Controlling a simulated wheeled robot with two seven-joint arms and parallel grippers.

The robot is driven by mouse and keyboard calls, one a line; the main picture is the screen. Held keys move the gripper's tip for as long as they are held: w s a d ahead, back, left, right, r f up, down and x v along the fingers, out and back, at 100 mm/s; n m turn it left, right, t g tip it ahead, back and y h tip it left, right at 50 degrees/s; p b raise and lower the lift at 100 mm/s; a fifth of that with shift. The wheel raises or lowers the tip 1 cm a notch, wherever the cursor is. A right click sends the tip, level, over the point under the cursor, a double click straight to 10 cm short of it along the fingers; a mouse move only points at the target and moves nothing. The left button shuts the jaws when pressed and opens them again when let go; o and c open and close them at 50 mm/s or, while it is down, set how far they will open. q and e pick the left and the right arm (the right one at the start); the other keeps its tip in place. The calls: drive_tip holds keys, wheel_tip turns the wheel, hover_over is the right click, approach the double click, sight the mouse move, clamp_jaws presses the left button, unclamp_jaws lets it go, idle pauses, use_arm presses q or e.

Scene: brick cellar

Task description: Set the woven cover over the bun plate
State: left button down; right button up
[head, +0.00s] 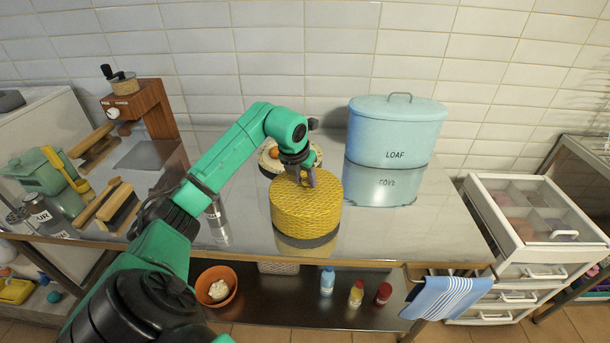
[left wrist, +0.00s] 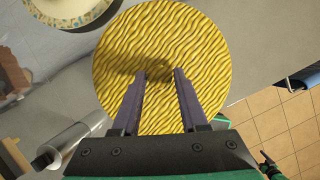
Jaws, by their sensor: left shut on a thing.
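The yellow woven cover (head: 300,212) is a round, drum-shaped lid near the front edge of the steel counter. It is upright, and I cannot tell whether its rim touches the counter. My left gripper (head: 306,183) points down over its top and is shut on its small knob. The left wrist view shows the cover's top (left wrist: 205,50) and the knob between the fingertips (left wrist: 160,74). The bun plate (head: 266,168) stands behind the cover, partly hidden by my arm, with an orange-brown bun showing. Its patterned rim (left wrist: 42,14) also shows in the left wrist view.
A blue LOAF bin (head: 396,135) stands on the counter right of the plate. A shiny metal cylinder (head: 217,212) stands left of the cover. A wooden coffee grinder (head: 150,108) and brushes are farther left. The counter right of the cover (head: 430,225) is clear.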

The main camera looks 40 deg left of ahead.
use_arm(q)
drive_tip(key=shift+f, duration=0.75)
drive_tip(key=shift+w+d, duration=0.1)
use_arm(e)
drive_tip(key=shift+f, duration=0.55)
use_arm(q)
drive_tip(key=shift+r, duration=0.1)
drive_tip(key=shift+f+b, duration=0.6)
drive_tip(key=shift+b, duration=0.05)
use_arm(e)
drive_tip(key=shift+f, duration=0.5)
use_arm(q)
drive_tip(key=shift+c, duration=1.8)
unclamp_jaws()
drive_tip(key=b+v, duration=0.1)
drive_tip(key=v, duration=1.3)
drive_tip(key=shift+r, duration=0.3)
use_arm(e)
drive_tip(key=shift+f, duration=0.7)
